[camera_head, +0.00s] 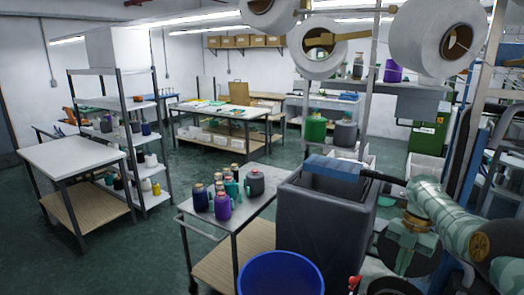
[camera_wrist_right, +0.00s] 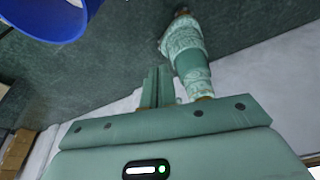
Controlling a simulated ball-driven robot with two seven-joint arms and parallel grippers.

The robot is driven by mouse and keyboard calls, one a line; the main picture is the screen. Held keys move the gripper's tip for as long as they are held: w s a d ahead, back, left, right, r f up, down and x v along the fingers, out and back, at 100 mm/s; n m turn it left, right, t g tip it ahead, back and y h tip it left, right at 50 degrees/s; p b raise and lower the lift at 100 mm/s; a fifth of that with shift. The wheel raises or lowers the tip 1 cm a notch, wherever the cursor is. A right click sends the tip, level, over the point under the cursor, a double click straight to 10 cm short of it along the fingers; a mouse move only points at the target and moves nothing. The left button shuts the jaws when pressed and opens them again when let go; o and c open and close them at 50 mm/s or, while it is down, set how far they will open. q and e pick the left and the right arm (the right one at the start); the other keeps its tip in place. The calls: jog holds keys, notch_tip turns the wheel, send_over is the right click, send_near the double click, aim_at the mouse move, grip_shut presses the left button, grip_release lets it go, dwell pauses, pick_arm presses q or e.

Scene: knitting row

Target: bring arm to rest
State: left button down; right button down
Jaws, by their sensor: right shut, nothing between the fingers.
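My right arm (camera_head: 445,215), pale green and white with brass-coloured joints, comes in from the right edge in the head view. It is bent low at the lower right, and its fingers are hard to make out there. In the right wrist view my right gripper (camera_wrist_right: 158,78) shows two green fingers pressed together with nothing between them, over dark green floor. A green and white link of my own body stands just beyond the fingers. My left gripper is in neither view.
A blue bucket (camera_head: 281,274) stands near my right arm and shows in the wrist view (camera_wrist_right: 48,16). Beside it are a tall grey bin (camera_head: 322,225) with a blue flat thing on top, and a cart (camera_head: 261,207) with yarn cones. Open floor (camera_head: 110,255) lies left.

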jog(key=w+r+m+t, duration=0.1)
jog(key=w+m+t, duration=0.3)
jog(key=w+m, duration=0.3)
jog(key=w+d+f+m+t+h+b, duration=0.3)
jog(key=f+m, duration=0.6)
jog(key=f, duration=0.1)
jog(key=s+a+f+m+t+b, duration=0.1)
jog(key=s+f+m+b, duration=0.15)
jog(key=f, duration=0.65)
jog(key=s+a+f+m+h+b, duration=0.15)
jog(key=s+f, duration=0.25)
jog(key=f, duration=0.6)
jog(key=s+a+f+m+t+y+b, duration=0.1)
jog(key=s+f+m+b, duration=0.2)
jog(key=f, duration=0.6)
jog(key=s+a+f+g+b, duration=0.1)
jog(key=s+a+f+b, duration=0.15)
jog(key=s+f, duration=0.85)
jog(key=s+a+f+b, duration=0.1)
jog(key=s+a+f, duration=0.3)
jog(key=s+f, duration=0.7)
jog(key=s+a+f+g+b, duration=0.1)
jog(key=s+f+g, duration=0.1)
jog(key=s, duration=1.4)
jog(key=s+a+f+g+y+b, duration=0.1)
jog(key=s+f, duration=0.4)
jog(key=s, duration=1.1)
jog(key=shift+s+a+f+g+b, duration=0.35)
jog(key=shift+a+g+b, duration=0.3)
jog(key=shift+g, duration=0.35)
